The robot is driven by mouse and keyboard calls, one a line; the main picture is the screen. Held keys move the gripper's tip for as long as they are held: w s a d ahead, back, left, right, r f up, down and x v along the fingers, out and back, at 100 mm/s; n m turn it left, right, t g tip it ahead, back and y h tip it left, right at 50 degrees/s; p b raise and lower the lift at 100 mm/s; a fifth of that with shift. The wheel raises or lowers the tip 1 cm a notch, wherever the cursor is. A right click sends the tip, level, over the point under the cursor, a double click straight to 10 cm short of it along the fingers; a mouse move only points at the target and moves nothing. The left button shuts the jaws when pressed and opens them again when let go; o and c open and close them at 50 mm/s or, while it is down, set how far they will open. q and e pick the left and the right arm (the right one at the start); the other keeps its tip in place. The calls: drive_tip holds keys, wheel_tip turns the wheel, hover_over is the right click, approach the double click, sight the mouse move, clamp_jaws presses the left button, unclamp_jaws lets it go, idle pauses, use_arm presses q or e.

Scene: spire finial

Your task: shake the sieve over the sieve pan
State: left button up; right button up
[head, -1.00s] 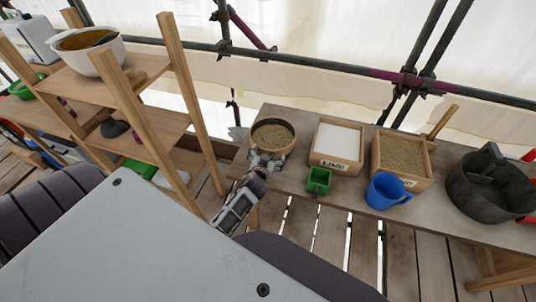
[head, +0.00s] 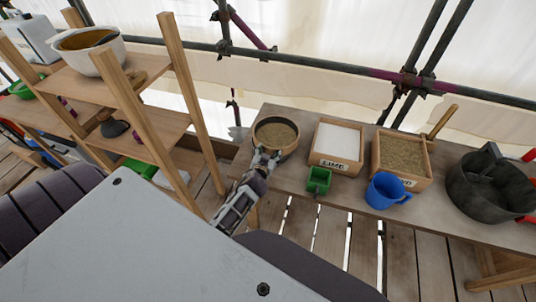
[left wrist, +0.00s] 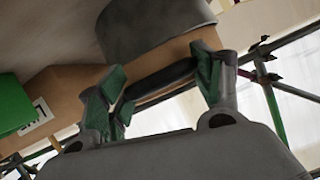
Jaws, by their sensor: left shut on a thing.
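The round sieve (head: 276,133) has a wooden rim and holds sandy material. It sits at the left end of the bench in the head view. My left gripper (head: 265,158) is shut on its near side. In the left wrist view, the fingers (left wrist: 158,90) close around a dark bar-like handle (left wrist: 160,80) beside the sieve's wooden wall (left wrist: 200,42). A grey curved wall, apparently the sieve pan (left wrist: 150,25), shows beyond it; in the head view the sieve mostly hides the pan. I cannot tell whether they touch. My right gripper is not in view.
Right of the sieve on the bench (head: 460,218) are a lime box (head: 337,145), a sand box (head: 402,158), a small green container (head: 318,180), a blue jug (head: 386,190) and a dark bucket (head: 487,190). A wooden shelf (head: 180,95) stands close on the left.

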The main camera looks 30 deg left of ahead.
use_arm(q)
drive_tip(key=shift+w+d+f+b, duration=0.1)
drive_tip(key=shift+d+f+b, duration=0.1)
drive_tip(key=shift+d, duration=0.5)
drive_tip(key=shift+w+d+f+b, duration=0.1)
drive_tip(key=shift+d+b, duration=0.1)
drive_tip(key=shift+d, duration=0.45)
drive_tip(key=shift+c, duration=0.2)
drive_tip(key=shift+a, duration=0.15)
drive_tip(key=shift+s+a+p, duration=0.2)
drive_tip(key=shift+a+p, duration=0.15)
drive_tip(key=shift+a, duration=0.45)
drive_tip(key=shift+s+a+p, duration=0.25)
drive_tip(key=shift+a+p, duration=0.05)
drive_tip(key=shift+a, duration=0.55)
drive_tip(key=shift+s+a+p, duration=0.2)
drive_tip(key=shift+a+p, duration=0.15)
drive_tip(key=shift+a, duration=0.45)
drive_tip(key=shift+d, duration=0.15)
drive_tip(key=shift+w+d+b, duration=0.2)
drive_tip(key=shift+d+b, duration=0.05)
drive_tip(key=shift+d, duration=0.55)
drive_tip(key=shift+w+d+b, duration=0.2)
drive_tip(key=shift+d+b, duration=0.05)
drive_tip(key=shift+d, duration=0.6)
drive_tip(key=shift+w+d+b, duration=0.2)
drive_tip(key=shift+d+b, duration=0.05)
drive_tip(key=shift+d, duration=0.55)
drive_tip(key=shift+a, duration=0.1)
